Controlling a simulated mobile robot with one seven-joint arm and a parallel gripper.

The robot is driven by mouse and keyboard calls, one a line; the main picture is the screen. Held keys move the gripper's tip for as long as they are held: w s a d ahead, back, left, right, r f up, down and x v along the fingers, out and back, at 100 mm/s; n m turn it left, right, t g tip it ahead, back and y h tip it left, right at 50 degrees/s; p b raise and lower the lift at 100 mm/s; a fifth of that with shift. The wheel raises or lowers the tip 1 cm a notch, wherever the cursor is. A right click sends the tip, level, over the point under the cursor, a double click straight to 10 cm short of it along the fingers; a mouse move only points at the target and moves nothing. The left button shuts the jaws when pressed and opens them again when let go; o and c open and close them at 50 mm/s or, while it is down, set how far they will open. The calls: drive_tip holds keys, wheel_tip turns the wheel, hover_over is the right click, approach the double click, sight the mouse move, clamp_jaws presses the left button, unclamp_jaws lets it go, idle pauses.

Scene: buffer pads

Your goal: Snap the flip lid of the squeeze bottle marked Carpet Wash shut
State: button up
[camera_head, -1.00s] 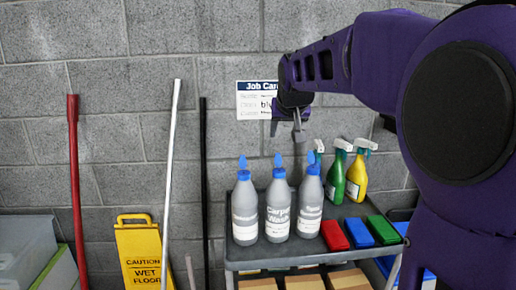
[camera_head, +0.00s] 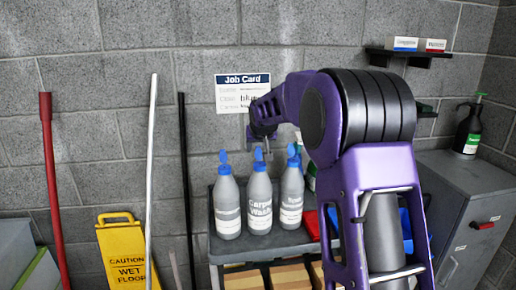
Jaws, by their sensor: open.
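The squeeze bottle marked Carpet Wash (camera_head: 260,212) is grey with a blue cap and stands upright on the cart, between two similar bottles. Its blue flip lid (camera_head: 259,154) sticks up, open. My gripper (camera_head: 264,138) is open and empty, and shows just above the raised lid in the picture. I cannot tell whether it touches the lid. The left bottle (camera_head: 228,213) and the right bottle (camera_head: 291,205) also have raised blue lids; the right one's label is partly unreadable.
The cart (camera_head: 232,250) has boxes on its lower shelf. My arm hides most of its right side, including the spray bottles. A job card (camera_head: 228,94) is on the wall. A yellow wet-floor sign (camera_head: 125,255) and poles stand left; a grey cabinet (camera_head: 475,195) stands right.

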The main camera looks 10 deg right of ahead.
drive_tip(key=shift+w+f, duration=0.35)
drive_tip(key=shift+f, duration=0.05)
clamp_jaws()
